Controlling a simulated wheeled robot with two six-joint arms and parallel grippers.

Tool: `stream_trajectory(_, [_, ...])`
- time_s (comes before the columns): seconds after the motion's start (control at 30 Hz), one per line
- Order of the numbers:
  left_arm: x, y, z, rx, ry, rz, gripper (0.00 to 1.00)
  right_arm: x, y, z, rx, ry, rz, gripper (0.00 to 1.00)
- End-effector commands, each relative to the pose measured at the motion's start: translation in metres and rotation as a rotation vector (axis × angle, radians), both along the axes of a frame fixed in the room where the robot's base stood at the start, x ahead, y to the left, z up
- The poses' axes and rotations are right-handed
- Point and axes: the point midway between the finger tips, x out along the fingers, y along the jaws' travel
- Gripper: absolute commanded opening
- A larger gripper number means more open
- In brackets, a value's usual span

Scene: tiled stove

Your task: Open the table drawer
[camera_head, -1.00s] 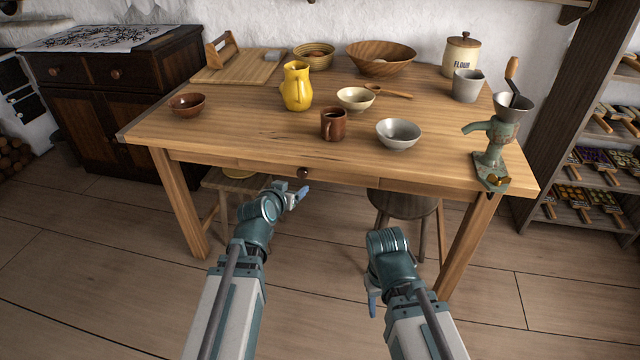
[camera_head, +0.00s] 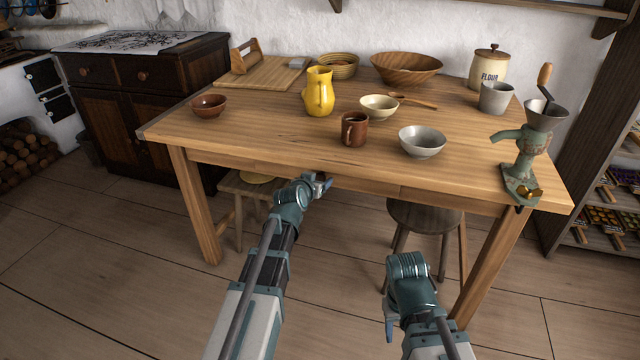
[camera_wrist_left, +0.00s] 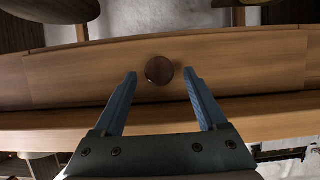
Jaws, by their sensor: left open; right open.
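The wooden table (camera_head: 260,135) has a drawer front (camera_wrist_left: 235,65) in its front edge, which looks flush with the frame. A round dark brown knob (camera_wrist_left: 159,70) sits at the drawer's middle. My left gripper (camera_wrist_left: 158,82) is open in the left wrist view, its two blue fingers on either side of the knob with gaps to it. In the head view my left gripper (camera_head: 322,185) is at the table's front edge and mostly hides the knob. My right gripper (camera_head: 389,326) hangs low in front of the table, away from the drawer; its fingers show poorly.
On the tabletop stand a yellow jug (camera_head: 319,93), a brown mug (camera_head: 354,129), a grey bowl (camera_head: 422,142) and a grinder (camera_head: 528,150) at the right corner. Stools (camera_head: 425,215) stand under the table. The floor in front is clear.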

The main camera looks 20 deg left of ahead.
Motion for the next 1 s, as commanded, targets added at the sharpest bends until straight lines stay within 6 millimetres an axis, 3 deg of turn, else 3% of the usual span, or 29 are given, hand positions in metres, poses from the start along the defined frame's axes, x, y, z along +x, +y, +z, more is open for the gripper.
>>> stream_trajectory(0.03, [0.01,0.0,-0.005,0.0,0.0,-0.001,0.75,0.0,0.0,-0.005,0.0,0.0,0.001,0.5])
stream_trajectory(0.2, [0.022,-0.001,-0.01,0.002,0.0,-0.001,0.75,0.0,0.0,-0.01,0.001,0.0,0.002,0.5])
stream_trajectory(0.6, [0.026,-0.001,-0.011,0.001,0.0,0.0,0.75,0.0,0.0,-0.011,0.001,0.0,0.002,0.5])
stream_trajectory(1.0, [0.026,-0.001,-0.011,0.001,0.0,0.0,0.04,0.0,0.0,-0.011,0.001,0.0,0.002,0.5])
